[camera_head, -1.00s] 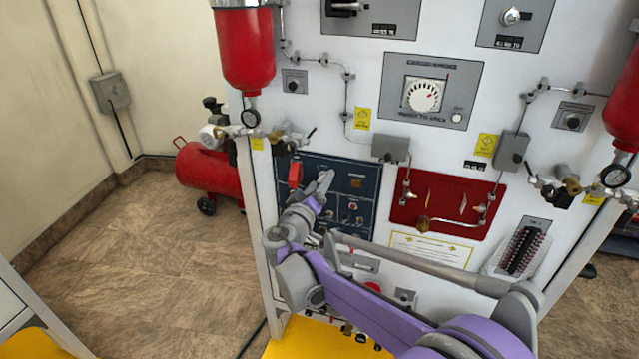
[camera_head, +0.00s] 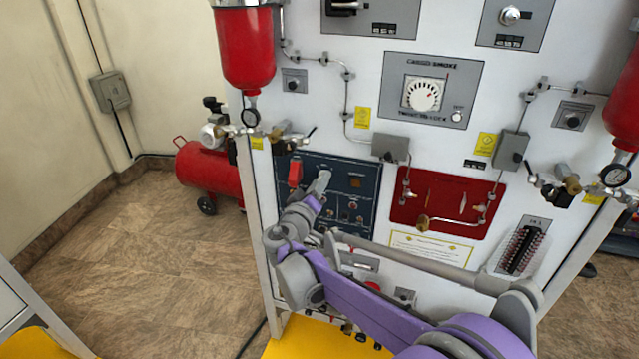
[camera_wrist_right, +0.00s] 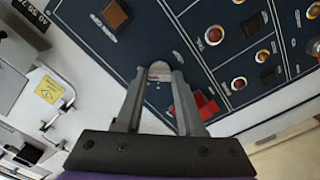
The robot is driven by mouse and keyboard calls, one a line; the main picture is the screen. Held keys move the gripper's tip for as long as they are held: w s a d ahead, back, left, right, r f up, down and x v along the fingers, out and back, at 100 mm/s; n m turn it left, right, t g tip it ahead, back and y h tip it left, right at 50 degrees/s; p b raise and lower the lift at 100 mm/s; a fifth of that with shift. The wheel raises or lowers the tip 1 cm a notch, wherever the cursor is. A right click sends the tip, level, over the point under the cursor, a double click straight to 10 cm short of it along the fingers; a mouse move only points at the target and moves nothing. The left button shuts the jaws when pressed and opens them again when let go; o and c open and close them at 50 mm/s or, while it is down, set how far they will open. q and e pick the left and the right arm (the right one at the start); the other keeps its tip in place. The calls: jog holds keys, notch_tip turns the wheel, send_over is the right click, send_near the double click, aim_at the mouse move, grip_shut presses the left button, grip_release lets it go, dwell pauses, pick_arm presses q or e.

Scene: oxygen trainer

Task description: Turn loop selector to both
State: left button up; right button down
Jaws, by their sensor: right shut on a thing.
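The dark blue control panel (camera_head: 372,168) is on the left of the white training board. My right gripper (camera_head: 321,178) reaches the panel's upper left part, and its arm comes in from the lower right. In the right wrist view, the fingers of my right gripper (camera_wrist_right: 159,76) are shut on a small pale, round-ended knob (camera_wrist_right: 159,67), seemingly the loop selector. The fingers cover most of it, and I cannot read its label or setting. My left gripper is in neither view.
A red guarded switch (camera_head: 295,173) sits just left of my gripper; it also shows in the wrist view (camera_wrist_right: 206,106). An amber square (camera_head: 356,183) and several small switches are nearby on the panel. Red bottles (camera_head: 246,50) hang higher up.

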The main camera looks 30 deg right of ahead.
jog(key=shift+n, duration=4.2)
jog(key=c, duration=0.5)
grip_release()
jog(key=b+v, duration=0.1)
jog(key=v, duration=0.9)
jog(key=shift+s+a, duration=0.25)
jog(key=shift+s, duration=0.1)
